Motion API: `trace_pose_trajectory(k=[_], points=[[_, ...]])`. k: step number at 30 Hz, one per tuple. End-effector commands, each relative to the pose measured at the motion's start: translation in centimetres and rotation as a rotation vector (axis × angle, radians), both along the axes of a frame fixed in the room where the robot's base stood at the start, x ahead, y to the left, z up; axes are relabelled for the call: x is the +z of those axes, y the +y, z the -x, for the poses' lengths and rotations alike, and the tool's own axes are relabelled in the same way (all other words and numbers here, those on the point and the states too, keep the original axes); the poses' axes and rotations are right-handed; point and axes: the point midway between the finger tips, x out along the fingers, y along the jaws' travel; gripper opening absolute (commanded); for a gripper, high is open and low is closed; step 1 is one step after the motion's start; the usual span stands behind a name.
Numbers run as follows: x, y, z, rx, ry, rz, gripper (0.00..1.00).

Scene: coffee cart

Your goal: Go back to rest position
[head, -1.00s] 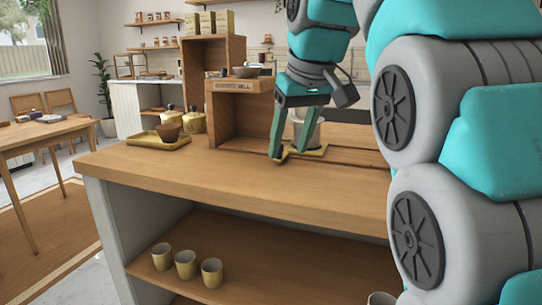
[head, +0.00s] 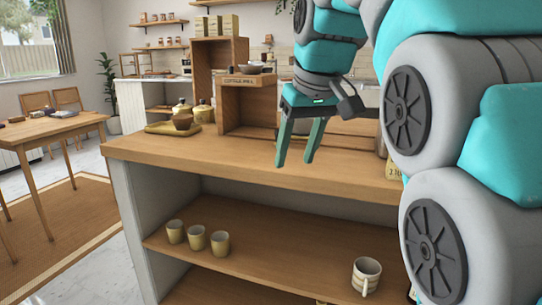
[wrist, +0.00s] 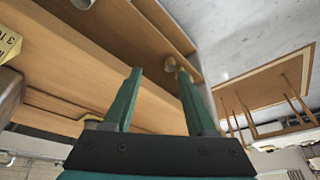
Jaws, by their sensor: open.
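My gripper (head: 298,160) hangs open and empty in front of the cart's counter in the head view, its two green fingers spread apart and pointing down. In the wrist view its fingers (wrist: 158,80) stand apart with nothing between them. The wooden counter (head: 215,150) lies behind the fingers in the head view. Large teal and grey links of my own arm cover the right side of the head view and hide that end of the cart.
Several cups, including a striped mug (head: 366,275), stand on the lower shelf (head: 280,255). A table (head: 50,130) is at the left; floor is free between.

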Motion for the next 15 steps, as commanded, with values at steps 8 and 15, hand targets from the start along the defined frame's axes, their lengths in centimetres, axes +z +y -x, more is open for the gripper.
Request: trace_pose_trajectory(k=[8, 15], points=[[-2.9, -1.4, 1.2, -0.06, 0.055, -0.007, 0.57], [-7.9, -3.6, 4.0, -0.147, 0.141, -0.005, 0.57]])
